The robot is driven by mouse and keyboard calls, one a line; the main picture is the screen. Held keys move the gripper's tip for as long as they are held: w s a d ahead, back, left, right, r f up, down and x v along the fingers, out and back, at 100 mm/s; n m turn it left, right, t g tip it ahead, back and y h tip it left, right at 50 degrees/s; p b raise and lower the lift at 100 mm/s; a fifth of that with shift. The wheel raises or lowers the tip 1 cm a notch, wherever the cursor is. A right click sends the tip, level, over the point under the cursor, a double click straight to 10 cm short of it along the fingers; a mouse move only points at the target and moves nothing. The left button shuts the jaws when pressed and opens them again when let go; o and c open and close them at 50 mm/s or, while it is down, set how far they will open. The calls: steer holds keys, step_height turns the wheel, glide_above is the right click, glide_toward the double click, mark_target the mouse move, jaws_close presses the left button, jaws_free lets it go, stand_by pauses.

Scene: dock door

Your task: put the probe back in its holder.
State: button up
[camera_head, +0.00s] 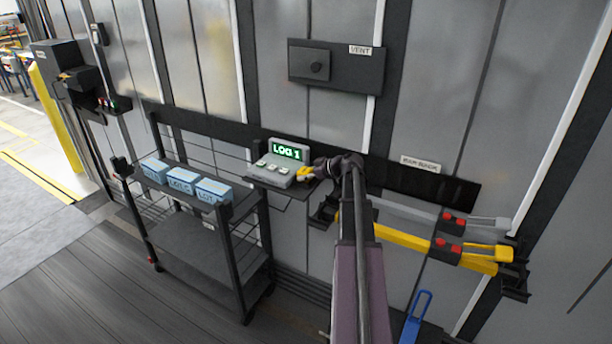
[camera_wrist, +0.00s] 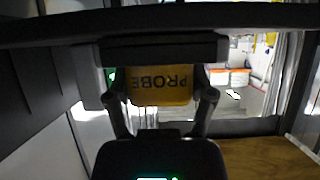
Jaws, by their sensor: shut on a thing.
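The yellow probe (camera_head: 304,172) is at the right side of the logger (camera_head: 279,162), whose green screen reads LOG 1. In the wrist view the probe (camera_wrist: 160,86) shows its PROBE label upside down between my fingers. My gripper (camera_head: 318,172) is shut on the probe, at the right end of the small wall shelf (camera_head: 268,182). The gripper also shows in the wrist view (camera_wrist: 160,98). I cannot make out the probe's holder; my gripper and arm cover part of that area. I cannot tell whether the probe touches the logger or shelf.
A black cart (camera_head: 202,256) with several blue boxes (camera_head: 183,181) stands left of the shelf. A VENT panel (camera_head: 336,66) is on the wall above. The floor at the lower left is clear.

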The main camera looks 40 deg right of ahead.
steer(key=shift+f, duration=0.15)
steer(key=o, duration=1.2)
steer(key=shift+r, duration=0.2)
steer(key=shift+s+r+p, duration=0.2)
steer(key=shift+p, duration=0.1)
steer(key=shift+p+v, duration=2.65)
steer(key=shift+v, duration=3.1)
steer(key=shift+f, duration=0.15)
